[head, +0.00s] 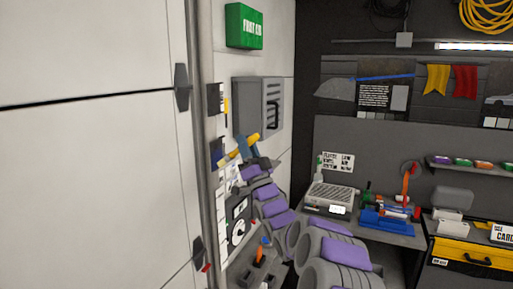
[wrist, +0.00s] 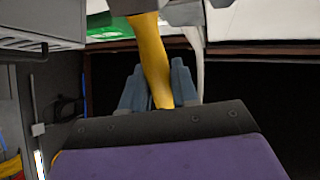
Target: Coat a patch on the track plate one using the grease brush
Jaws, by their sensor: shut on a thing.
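The grease brush (head: 240,149) has a yellow handle and is held up close to the wall in the head view. Its handle (wrist: 154,60) runs between blue-grey fingers in the wrist view, with a pale grey end toward the top edge. My gripper (head: 250,152) is shut on the handle, and it also shows in the wrist view (wrist: 159,88). The brush tip is small and its contact with the wall strip cannot be told. I cannot tell which of the small dark plates beside the door frame, if any, is track plate one.
A grey louvred wall box (head: 258,104) is above the brush, with a green first-aid box (head: 244,26) higher up. A white door panel (head: 90,150) fills the left. A cluttered bench (head: 395,237) stands at right. A dial panel (head: 238,225) is below the brush.

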